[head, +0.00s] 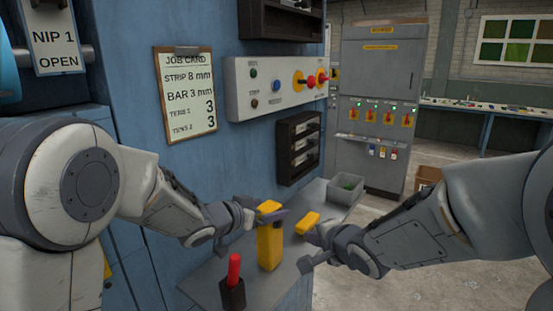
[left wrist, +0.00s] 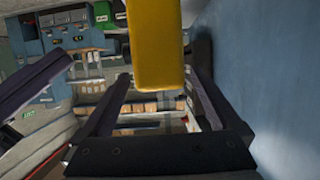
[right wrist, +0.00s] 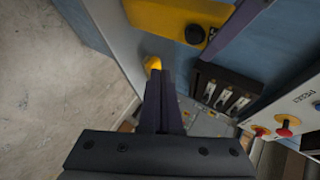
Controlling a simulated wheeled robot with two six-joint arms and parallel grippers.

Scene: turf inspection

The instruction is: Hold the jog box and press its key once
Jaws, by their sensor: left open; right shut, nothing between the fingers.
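The jog box (head: 269,248) is a tall yellow box standing upright over the grey shelf. In the right wrist view its face with a round black key (right wrist: 195,33) shows at the top. My left gripper (head: 274,216) is open at its upper part. In the left wrist view the yellow box (left wrist: 156,45) comes down between the two spread fingers, with gaps at both sides. My right gripper (head: 306,264) is shut and empty, right of the box. Its fingertips (right wrist: 165,78) appear apart from the key. Whether the box's base touches the shelf is unclear.
A red-handled tool in a dark holder (head: 232,285) stands left of the box. Another yellow object (head: 307,223) lies to its right, and a grey bin (head: 346,189) stands behind. The blue machine wall (head: 220,165) with its control panel (head: 277,85) rises close behind.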

